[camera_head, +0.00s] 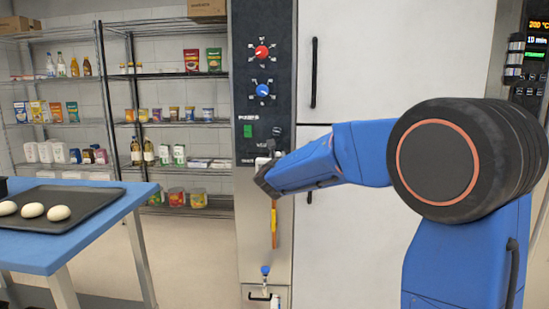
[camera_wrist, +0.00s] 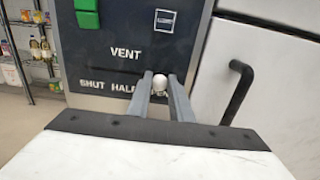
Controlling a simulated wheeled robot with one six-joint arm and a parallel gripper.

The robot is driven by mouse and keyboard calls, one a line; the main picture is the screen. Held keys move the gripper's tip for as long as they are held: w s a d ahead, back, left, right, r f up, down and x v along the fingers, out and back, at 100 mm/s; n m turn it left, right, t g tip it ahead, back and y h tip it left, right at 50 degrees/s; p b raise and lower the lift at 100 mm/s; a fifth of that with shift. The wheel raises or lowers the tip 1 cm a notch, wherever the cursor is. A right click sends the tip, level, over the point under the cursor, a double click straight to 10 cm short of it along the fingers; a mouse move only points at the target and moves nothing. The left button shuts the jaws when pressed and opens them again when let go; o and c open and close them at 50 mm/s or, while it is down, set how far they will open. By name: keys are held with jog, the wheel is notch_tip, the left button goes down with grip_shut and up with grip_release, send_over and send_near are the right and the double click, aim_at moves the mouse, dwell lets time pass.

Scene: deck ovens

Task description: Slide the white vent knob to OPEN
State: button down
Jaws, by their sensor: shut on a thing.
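The white vent knob (camera_wrist: 160,82) shows between the fingertips of my gripper (camera_wrist: 161,78) in the wrist view. My gripper is shut on it. In the head view my gripper (camera_head: 266,164) is at the lower part of the panel, below the green switch (camera_head: 248,131), and mostly hides the knob.
A red knob (camera_head: 262,52) and a blue knob (camera_head: 262,90) sit higher on the panel. White doors with black handles (camera_head: 314,72) stand to the right. A blue table (camera_head: 88,240) with a dark tray is at the left.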

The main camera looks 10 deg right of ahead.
jog(key=shift+d, duration=0.15)
jog(key=c, duration=1.6)
grip_release()
jog(key=shift+s+d, duration=0.1)
jog(key=shift+s, duration=0.1)
jog(key=v, duration=1.7)
jog(key=shift+s, duration=0.1)
